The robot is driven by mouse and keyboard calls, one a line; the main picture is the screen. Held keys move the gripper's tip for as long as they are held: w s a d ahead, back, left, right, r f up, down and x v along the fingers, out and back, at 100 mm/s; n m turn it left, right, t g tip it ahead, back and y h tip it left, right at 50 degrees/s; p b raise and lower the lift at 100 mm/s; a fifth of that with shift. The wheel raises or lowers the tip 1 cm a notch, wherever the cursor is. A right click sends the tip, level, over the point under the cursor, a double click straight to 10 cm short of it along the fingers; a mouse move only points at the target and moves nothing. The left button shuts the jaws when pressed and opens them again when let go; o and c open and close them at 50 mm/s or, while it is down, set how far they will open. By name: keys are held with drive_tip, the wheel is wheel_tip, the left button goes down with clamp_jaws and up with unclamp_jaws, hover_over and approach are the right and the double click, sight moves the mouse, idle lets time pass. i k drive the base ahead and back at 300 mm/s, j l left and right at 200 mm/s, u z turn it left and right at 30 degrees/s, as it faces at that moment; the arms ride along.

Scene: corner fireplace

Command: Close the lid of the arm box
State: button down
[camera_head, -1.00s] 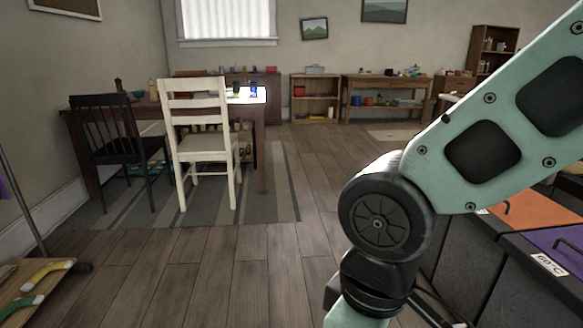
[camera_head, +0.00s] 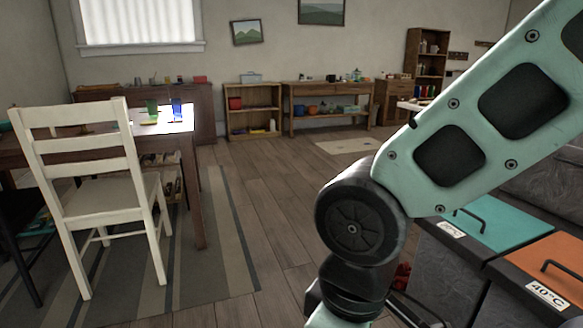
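My gripper is not in view; my arm fills the right side and its lower end runs out of the bottom edge. Two dark grey boxes stand at the lower right. One has a teal lid (camera_head: 492,217) with a black handle and a white label too small to read for sure. The nearer one has an orange lid (camera_head: 553,262) and a label reading 40°C (camera_head: 546,294). Both lids lie flat and look shut. I cannot tell which, if either, is the arm box. No open lid shows.
A white chair (camera_head: 88,185) stands at a dark wooden table (camera_head: 186,148) on a striped rug (camera_head: 190,285) at left. The wood floor (camera_head: 270,215) in the middle is clear. A low shelf (camera_head: 252,112) and a side table (camera_head: 345,90) stand at the far wall.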

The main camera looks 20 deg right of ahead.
sight(554, 184)
drive_tip(key=i+z, duration=0.35)
drive_tip(key=i+j+z, duration=0.35)
drive_tip(key=i+l+z, duration=0.1)
drive_tip(key=i+z, duration=0.15)
drive_tip(key=z, duration=0.15)
drive_tip(key=i+z, duration=0.25)
drive_tip(key=z, duration=0.2)
drive_tip(key=i+j+z, duration=0.15)
drive_tip(key=z, duration=0.25)
drive_tip(key=i+j+z, duration=0.2)
drive_tip(key=i+z, duration=0.2)
